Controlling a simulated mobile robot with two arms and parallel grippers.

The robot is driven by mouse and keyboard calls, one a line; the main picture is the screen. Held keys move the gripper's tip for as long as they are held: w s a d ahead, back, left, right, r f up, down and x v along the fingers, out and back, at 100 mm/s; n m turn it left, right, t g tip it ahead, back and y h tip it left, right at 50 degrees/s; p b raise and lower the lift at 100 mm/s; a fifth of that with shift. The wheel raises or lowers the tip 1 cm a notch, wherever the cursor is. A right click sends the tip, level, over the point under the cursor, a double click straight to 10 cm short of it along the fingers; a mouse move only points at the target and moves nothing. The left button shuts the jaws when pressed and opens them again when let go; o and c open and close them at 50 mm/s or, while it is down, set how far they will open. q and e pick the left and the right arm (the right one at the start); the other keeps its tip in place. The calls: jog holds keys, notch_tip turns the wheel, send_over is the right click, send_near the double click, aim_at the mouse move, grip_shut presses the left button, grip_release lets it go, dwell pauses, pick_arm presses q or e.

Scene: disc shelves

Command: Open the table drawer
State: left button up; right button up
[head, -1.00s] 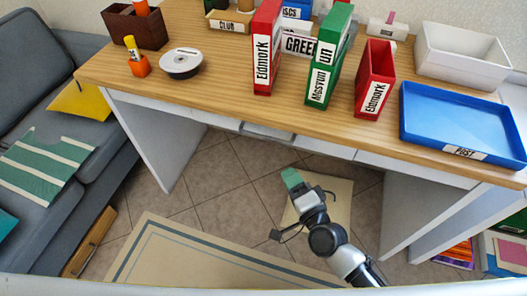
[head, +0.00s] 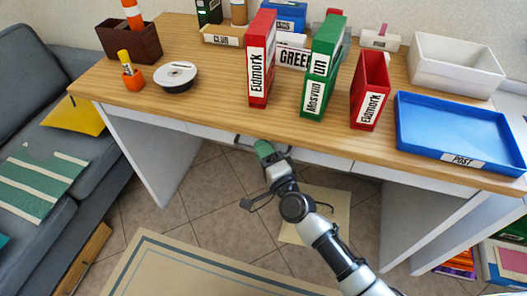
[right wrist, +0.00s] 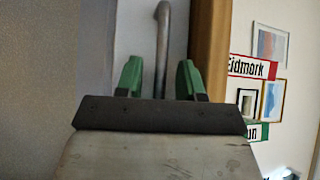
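The table drawer (head: 212,132) is a white front under the wooden tabletop, and it looks shut. Its grey bar handle (head: 243,142) is partly hidden by my right gripper (head: 264,149) in the head view. In the right wrist view the two green fingers of my right gripper (right wrist: 158,78) are apart. The grey handle (right wrist: 162,40) shows between them, with a visible gap on each side. How deep the handle sits between the fingers is hard to tell. My left gripper is not in view.
The wooden tabletop (head: 200,100) overhangs close above the handle. It carries red and green binders, a blue tray (head: 455,125), a white bin (head: 455,65) and a disc spindle (head: 177,76). A grey sofa (head: 40,130) stands at the left.

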jog(key=shift+c, duration=0.5)
grip_shut()
jog(key=shift+s, duration=0.1)
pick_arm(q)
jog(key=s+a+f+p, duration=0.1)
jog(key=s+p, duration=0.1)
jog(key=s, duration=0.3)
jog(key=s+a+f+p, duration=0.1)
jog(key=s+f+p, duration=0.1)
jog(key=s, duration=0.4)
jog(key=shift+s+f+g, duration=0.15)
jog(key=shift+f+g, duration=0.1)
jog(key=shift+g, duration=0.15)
pick_arm(e)
jog(key=s+a, duration=0.4)
jog(key=s, duration=0.9)
jog(key=s+a, duration=0.4)
jog(key=s, duration=0.9)
jog(key=shift+s+a, duration=0.35)
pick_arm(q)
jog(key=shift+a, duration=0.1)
